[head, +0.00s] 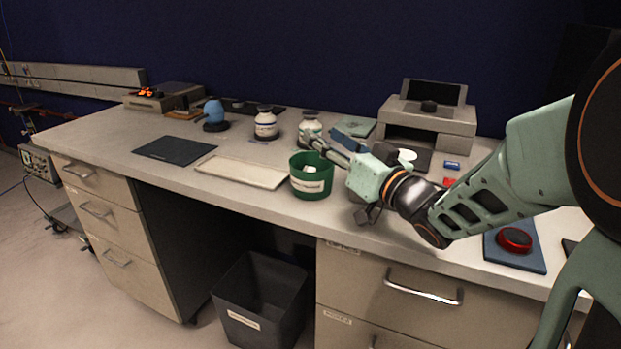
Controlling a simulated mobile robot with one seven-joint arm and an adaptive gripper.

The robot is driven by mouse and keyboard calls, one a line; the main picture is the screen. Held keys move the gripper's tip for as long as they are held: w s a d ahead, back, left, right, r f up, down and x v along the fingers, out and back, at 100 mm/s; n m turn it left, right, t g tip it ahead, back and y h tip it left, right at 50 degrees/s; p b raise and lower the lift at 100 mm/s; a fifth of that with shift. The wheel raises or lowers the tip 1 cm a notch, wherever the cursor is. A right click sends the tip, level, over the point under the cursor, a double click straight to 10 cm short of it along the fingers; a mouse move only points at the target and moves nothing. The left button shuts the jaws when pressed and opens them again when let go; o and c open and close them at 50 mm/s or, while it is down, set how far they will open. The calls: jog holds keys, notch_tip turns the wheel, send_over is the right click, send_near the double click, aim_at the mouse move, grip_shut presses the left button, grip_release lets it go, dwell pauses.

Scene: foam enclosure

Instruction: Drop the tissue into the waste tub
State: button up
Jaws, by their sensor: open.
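A green round tub (311,187) with a pale label stands at the front edge of the desk; I take it for the waste tub. A small white thing (309,169) shows inside its mouth; it looks like the tissue, but it is too small to be sure. My gripper (310,143) reaches in from the right, its fingers pointing left, over or just behind the tub's far rim. Its jaws are open and nothing is seen held in them. The fingertips are small here and overlap a white jar behind them.
White jars (265,125) stand behind the tub. A pale tray (242,172) and a dark mat (175,150) lie to its left. A printer (430,115) stands at the back right. A dark bin (262,300) stands on the floor below. A red button (514,240) lies at right.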

jog(key=v, duration=1.2)
